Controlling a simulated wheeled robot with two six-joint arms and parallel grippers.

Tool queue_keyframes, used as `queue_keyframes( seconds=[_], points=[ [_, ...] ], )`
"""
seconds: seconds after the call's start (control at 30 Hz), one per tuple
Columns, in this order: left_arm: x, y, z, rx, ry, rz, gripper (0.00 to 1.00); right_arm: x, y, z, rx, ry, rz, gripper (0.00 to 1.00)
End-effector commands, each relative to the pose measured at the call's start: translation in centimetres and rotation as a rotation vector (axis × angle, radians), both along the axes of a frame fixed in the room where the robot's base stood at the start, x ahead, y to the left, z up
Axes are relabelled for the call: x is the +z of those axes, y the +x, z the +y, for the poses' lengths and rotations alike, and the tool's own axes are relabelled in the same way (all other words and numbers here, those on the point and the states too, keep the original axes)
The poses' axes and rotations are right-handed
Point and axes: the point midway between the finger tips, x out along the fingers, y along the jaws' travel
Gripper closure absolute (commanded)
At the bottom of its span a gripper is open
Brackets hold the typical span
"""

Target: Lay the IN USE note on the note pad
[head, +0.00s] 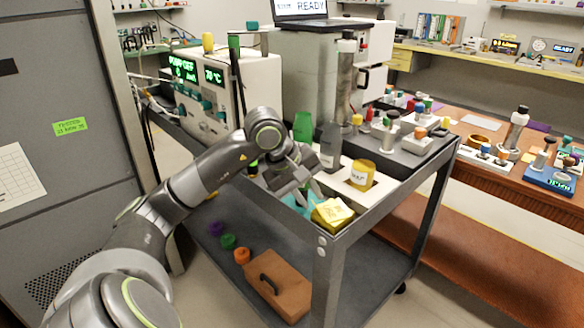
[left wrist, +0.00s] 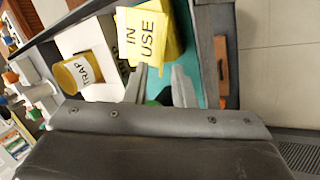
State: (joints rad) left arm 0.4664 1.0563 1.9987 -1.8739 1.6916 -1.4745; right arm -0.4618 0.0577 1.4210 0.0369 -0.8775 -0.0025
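The pale yellow IN USE note (head: 333,209) lies on a brighter yellow pad (head: 326,224) at the near corner of the cart top. In the left wrist view the note (left wrist: 142,36) faces up and is turned askew, covering part of the pad (left wrist: 172,50) and reaching past its edge. My left gripper (head: 311,190) is just behind the note in the head view. In the left wrist view its fingers (left wrist: 161,74) are apart with nothing visible between them, close to the note's edge. I cannot tell whether a finger touches the note. My right gripper is not in view.
A teal mat (left wrist: 208,60) lies under the pad. A yellow TRAP jar (head: 362,174) stands in a white holder to the right, with a grey bottle (head: 330,146) and green bottle (head: 303,127) behind. A brown case (head: 275,288) sits on the lower shelf.

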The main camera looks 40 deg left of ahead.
Motion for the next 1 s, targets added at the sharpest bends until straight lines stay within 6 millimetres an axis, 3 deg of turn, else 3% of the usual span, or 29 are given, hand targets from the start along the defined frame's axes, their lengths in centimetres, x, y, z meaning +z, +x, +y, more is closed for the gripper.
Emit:
queue_keyframes(
  seconds=[0.53, 0.8, 1.0],
  points=[
    [7.5, -3.5, 1.9, 0.003, 0.006, -0.001, 0.77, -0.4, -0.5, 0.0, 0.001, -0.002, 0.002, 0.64],
    [9.4, -4.4, 2.3, 0.001, 0.002, 0.000, 0.77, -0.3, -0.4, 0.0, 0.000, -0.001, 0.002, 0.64],
    [9.8, -4.6, 2.3, 0.000, 0.001, 0.000, 0.77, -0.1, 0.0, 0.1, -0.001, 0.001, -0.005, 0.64]
  ],
)
